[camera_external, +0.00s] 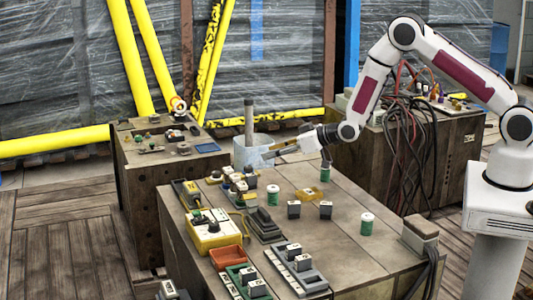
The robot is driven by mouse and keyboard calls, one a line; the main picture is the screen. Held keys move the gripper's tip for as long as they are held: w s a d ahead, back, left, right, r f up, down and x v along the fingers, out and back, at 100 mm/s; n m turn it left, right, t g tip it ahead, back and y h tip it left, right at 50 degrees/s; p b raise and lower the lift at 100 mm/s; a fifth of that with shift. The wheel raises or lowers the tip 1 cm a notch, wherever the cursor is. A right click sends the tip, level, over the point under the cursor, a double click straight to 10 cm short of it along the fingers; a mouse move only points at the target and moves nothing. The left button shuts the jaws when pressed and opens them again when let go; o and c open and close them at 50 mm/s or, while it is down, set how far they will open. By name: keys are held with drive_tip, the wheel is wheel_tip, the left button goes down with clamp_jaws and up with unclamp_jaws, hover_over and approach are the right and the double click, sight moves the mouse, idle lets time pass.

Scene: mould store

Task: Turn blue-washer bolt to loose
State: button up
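I cannot pick out a blue-washer bolt with certainty; the small parts are too small to tell. A cluster of small white and dark blocks with a bluish part (238,181) stands at the back left of the main table (335,225). My gripper (268,154) reaches left from the arm, above the table's back edge. It is clear of the blocks and in front of a pale blue-grey bucket (242,151). Its fingers are too small to show whether they are open or shut. I see nothing clearly held in them.
A yellow box with knobs (213,232), an orange tray (226,259) and grey holders with blocks (297,272) crowd the table's left side. A second bench (160,190) stands behind left.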

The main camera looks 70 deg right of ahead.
sight(250, 167)
drive_tip(key=shift+w+f+t, duration=0.15)
drive_tip(key=shift+f+t, duration=0.15)
drive_tip(key=shift+f, duration=1.4)
drive_tip(key=shift+w, duration=0.2)
drive_tip(key=shift+x, duration=3.7)
drive_tip(key=shift+f, duration=0.1)
clamp_jaws()
